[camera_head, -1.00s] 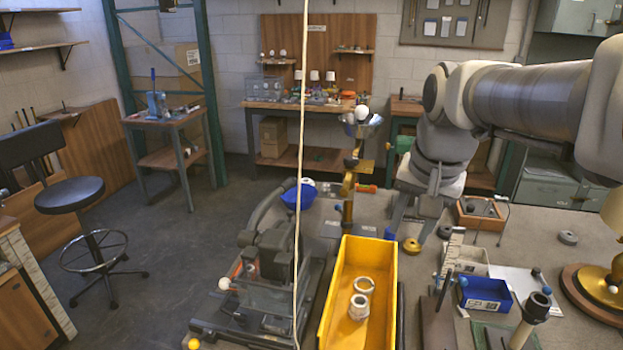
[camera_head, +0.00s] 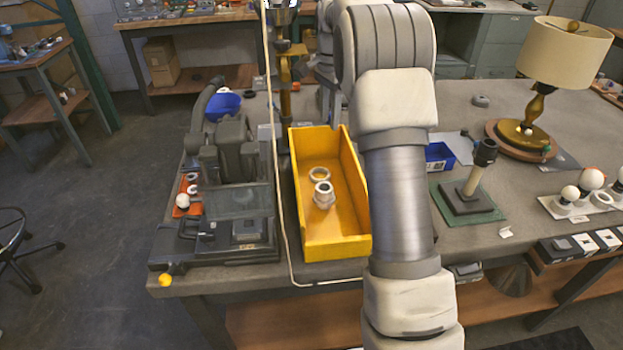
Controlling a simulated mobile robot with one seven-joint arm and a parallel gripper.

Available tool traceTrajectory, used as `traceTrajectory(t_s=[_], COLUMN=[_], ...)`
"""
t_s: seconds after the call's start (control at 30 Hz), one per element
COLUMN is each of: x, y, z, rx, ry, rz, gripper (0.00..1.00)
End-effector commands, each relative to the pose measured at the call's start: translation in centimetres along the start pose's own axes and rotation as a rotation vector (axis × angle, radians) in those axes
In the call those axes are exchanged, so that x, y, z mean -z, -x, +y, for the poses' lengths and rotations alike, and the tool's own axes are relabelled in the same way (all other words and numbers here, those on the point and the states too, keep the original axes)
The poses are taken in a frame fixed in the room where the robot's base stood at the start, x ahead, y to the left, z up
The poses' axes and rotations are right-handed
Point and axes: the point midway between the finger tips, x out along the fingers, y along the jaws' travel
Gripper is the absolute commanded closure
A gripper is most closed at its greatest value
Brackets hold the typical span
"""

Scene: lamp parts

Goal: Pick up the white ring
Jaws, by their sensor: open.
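A pale whitish ring (camera_head: 319,174) lies in the yellow bin (camera_head: 337,247), just behind a pale threaded collar (camera_head: 324,195). Another white ring (camera_head: 602,197) lies on a white tray at the right edge, beside round white bulbs. I cannot tell which of the two rings the task names. My gripper (camera_head: 330,100) is behind the far end of the bin, largely hidden by my own arm. The part of it that shows is open and holds nothing that I can see. It is apart from both rings.
A brass lamp with a cream shade (camera_head: 565,52) stands at the back right. A dark machine (camera_head: 232,160) stands left of the bin. A thin cord (camera_head: 276,150) hangs in front.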

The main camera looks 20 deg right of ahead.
Motion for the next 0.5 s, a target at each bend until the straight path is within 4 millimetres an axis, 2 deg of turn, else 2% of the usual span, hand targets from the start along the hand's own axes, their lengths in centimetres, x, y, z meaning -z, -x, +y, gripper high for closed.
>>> traceTrajectory(t_s=[0.23,0.5], x=[0.5,0.3], y=[-2.8,-8.7], z=[-0.3,-0.2], rx=[-0.011,-0.013], ry=[-0.028,-0.026], rz=[-0.004,-0.004], gripper=[0.59,0.59])
